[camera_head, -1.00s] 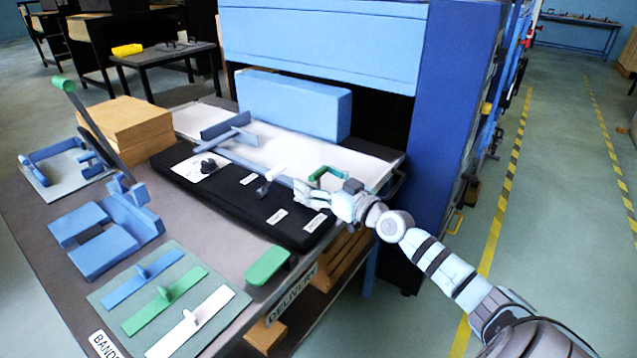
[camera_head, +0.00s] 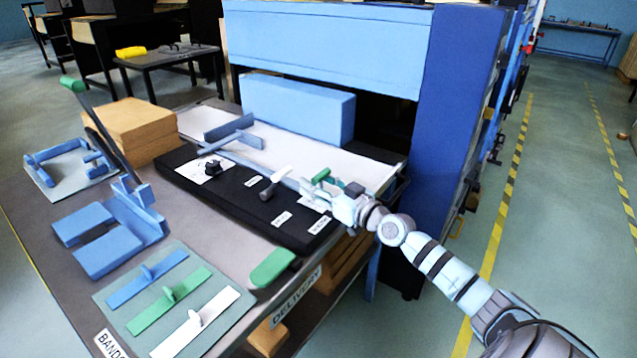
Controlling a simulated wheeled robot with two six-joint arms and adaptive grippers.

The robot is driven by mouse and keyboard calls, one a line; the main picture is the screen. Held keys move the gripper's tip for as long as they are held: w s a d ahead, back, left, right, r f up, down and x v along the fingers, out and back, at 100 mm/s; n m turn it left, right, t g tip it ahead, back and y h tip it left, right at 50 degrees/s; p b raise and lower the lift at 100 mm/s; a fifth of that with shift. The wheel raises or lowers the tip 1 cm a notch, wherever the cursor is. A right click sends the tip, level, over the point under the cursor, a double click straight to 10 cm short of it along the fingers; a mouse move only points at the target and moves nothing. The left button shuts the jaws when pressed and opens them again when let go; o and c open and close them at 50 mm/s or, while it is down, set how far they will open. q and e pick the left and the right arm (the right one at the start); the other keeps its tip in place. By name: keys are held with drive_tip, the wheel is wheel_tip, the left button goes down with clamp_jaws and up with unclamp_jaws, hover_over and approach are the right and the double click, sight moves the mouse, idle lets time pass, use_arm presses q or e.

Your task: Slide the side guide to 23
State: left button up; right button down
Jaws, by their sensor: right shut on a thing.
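My right gripper (camera_head: 318,187) reaches in from the right over the front edge of the white sheet bed. It is shut on the green handle (camera_head: 321,175), which is partly hidden by the fingers. The blue guide bars (camera_head: 230,128) lie across the white sheet (camera_head: 290,147) toward the left, joined to a grey-blue rail (camera_head: 262,163) along the sheet's near side. The scale and its numbers are too small to read. My left gripper is not in view.
A black control panel (camera_head: 228,192) with a knob, a lever (camera_head: 274,182) and white labels lies in front of the rail. A large blue block (camera_head: 297,108) stands behind the sheet. The grey table holds blue fixtures (camera_head: 112,235) and green, blue and white strips.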

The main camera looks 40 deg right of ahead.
drive_tip(key=shift+w+d+r+b, duration=0.1)
drive_tip(key=shift+w+r+b, duration=0.1)
drive_tip(key=shift+w, duration=0.2)
drive_tip(key=shift+w+d+r+b, duration=0.1)
drive_tip(key=shift+w+r+b, duration=0.1)
drive_tip(key=shift+w, duration=0.15)
drive_tip(key=c, duration=1.1)
unclamp_jaws()
drive_tip(key=o, duration=0.7)
drive_tip(key=shift+s+d+f, duration=0.15)
drive_tip(key=shift+d+f, duration=0.15)
drive_tip(key=shift+d, duration=0.2)
drive_tip(key=shift+c, duration=0.2)
drive_tip(key=shift+a, duration=0.45)
drive_tip(key=shift+d, duration=0.1)
